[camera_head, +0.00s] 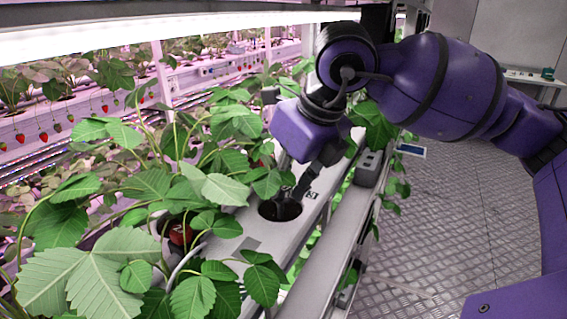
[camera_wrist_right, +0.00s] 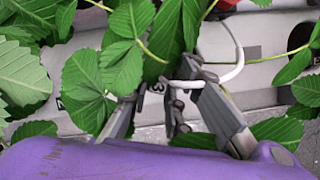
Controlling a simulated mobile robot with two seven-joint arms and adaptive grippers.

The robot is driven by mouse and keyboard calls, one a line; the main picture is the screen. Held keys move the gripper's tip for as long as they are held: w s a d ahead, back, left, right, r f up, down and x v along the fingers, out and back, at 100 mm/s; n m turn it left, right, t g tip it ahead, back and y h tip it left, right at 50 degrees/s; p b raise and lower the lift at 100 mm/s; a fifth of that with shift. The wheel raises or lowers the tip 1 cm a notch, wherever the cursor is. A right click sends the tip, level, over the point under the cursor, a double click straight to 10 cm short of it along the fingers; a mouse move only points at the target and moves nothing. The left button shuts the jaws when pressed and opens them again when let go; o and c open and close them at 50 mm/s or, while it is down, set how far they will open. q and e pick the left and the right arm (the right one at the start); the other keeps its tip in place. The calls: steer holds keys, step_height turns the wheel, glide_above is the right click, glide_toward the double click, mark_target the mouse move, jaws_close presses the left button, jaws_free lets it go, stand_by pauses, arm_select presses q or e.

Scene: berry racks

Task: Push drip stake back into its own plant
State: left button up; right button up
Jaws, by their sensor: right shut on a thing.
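My right gripper (camera_head: 291,196) reaches down to a round dark planting hole (camera_head: 279,211) in the white gutter (camera_head: 235,246). In the right wrist view the gripper (camera_wrist_right: 168,98) has a small dark drip stake (camera_wrist_right: 173,107) between its fingers. A thin white drip tube (camera_wrist_right: 238,62) curves from the stake area. Leaves partly cover the fingertips, so the exact contact and the stake's tip are hidden. Strawberry leaves (camera_head: 222,188) crowd the hole's left side. I cannot tell which plant is the stake's own. My left gripper is out of view.
Large leaves (camera_head: 95,267) fill the near left. A rack with red berries (camera_head: 43,137) stands behind at left, under a bright lamp (camera_head: 120,38). The metal floor (camera_head: 450,230) at right is open.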

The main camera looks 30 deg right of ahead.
steer(key=shift+f, duration=0.2)
steer(key=shift+s+f+b, duration=0.1)
steer(key=shift+f+b, duration=0.25)
steer(key=shift+b, duration=0.1)
steer(key=o, duration=1)
steer(key=shift+o, duration=0.5)
steer(key=o, duration=0.3)
steer(key=shift+o, duration=0.2)
steer(key=shift+r, duration=0.15)
